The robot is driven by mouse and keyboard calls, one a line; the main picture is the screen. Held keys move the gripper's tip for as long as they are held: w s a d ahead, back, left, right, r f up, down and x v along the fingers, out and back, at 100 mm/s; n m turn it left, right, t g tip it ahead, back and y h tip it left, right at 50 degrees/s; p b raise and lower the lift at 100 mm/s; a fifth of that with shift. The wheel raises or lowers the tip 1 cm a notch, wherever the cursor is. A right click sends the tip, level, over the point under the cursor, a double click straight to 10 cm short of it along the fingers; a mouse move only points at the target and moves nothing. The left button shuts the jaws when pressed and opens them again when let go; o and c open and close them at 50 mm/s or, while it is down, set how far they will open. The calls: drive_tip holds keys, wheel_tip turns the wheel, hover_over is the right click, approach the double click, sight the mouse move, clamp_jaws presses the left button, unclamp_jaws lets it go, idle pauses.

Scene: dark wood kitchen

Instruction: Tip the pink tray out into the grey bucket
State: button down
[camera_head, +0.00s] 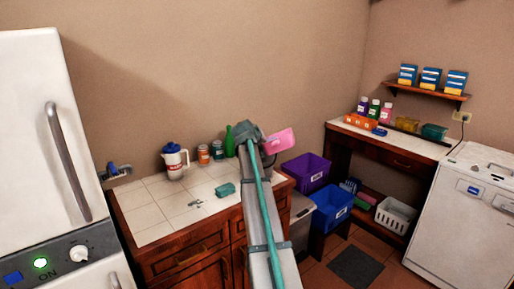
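The pink tray (283,140) is up in the air, tilted, at the end of my arm, above the right end of the tiled counter. My gripper (266,149) is at the tray's left edge and appears shut on it. The fingers are small and mostly hidden by my arm. What the tray holds cannot be seen. A grey container (301,209), which looks like the grey bucket, stands low beside the counter's right end. It is partly hidden by the counter and the blue bin, and its inside is hard to make out.
A purple bin (306,171) and a blue bin (331,206) stand close to the grey container. The tiled counter (150,217) holds a jug (175,162), cans, a green bottle (229,142) and a teal sponge (224,190). A white basket (396,215) sits on the low shelf at right.

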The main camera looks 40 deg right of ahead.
drive_tip(key=shift+w+a+r+n+g+p, duration=0.15)
drive_tip(key=shift+w+r+n+g+p, duration=0.1)
drive_tip(key=shift+w+p, duration=0.3)
drive_tip(key=shift+w+a+r+n+g+p, duration=0.15)
drive_tip(key=shift+w+n+g+p, duration=0.1)
drive_tip(key=shift+w+p, duration=0.2)
idle(1.2)
drive_tip(key=shift+w+a+f+n+g+h+p, duration=0.1)
drive_tip(key=shift+w+f+n+g+h+p, duration=0.35)
drive_tip(key=shift+p, duration=0.45)
idle(0.4)
drive_tip(key=shift+w+r+n+g+p, duration=0.4)
drive_tip(key=shift+g+p, duration=0.25)
drive_tip(key=shift+p, duration=0.5)
drive_tip(key=shift+a+p, duration=0.1)
drive_tip(key=shift+p, duration=0.2)
drive_tip(key=shift+w+r+n+g+p, duration=0.1)
drive_tip(key=shift+w+n+g+p, duration=0.05)
drive_tip(key=shift+n+g+p, duration=0.25)
